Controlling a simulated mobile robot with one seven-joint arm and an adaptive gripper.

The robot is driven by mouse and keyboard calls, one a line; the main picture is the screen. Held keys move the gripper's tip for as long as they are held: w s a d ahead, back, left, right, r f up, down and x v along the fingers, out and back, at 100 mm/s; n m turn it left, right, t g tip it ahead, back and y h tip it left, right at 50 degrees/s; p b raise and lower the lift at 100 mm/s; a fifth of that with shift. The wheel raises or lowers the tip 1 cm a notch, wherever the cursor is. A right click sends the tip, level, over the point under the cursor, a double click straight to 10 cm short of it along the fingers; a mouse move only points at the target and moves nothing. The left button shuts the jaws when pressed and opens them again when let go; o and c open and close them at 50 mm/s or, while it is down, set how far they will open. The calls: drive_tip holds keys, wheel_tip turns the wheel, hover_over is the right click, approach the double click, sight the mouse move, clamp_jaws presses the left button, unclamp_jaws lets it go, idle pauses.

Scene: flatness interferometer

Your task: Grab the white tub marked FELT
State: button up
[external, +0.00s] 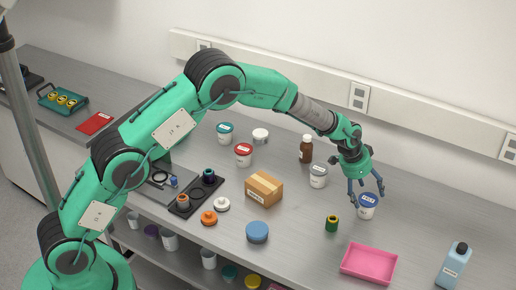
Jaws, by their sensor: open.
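A white tub with a blue lid (367,212) stands on the bench at the right, with a dark-lettered label that is too small to read surely. My gripper (366,196) is open and points down over this tub, its fingers spread around the lid. I cannot tell whether they touch it. Other white tubs stand to the left: one with a grey lid (318,182), one with a red lid (243,160) and one with a teal lid (225,138). Their labels are also too small to read.
A brown bottle (306,150) stands behind the grey-lidded tub. A green-and-black ring (331,224), a pink tray (369,265) and a light-blue bottle (453,267) are toward the front right. A cardboard box (264,189) is left of the gripper. The bench right of the blue-lidded tub is clear.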

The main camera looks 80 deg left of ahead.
sight(368, 199)
drive_tip(key=x, duration=0.2)
drive_tip(key=shift+s+d+f, duration=0.1)
drive_tip(key=shift+f, duration=0.25)
drive_tip(key=shift+x, duration=1.15)
drive_tip(key=shift+c, duration=0.2)
drive_tip(key=c, duration=1)
drive_tip(key=shift+r, duration=0.1)
drive_tip(key=shift+r, duration=4.95)
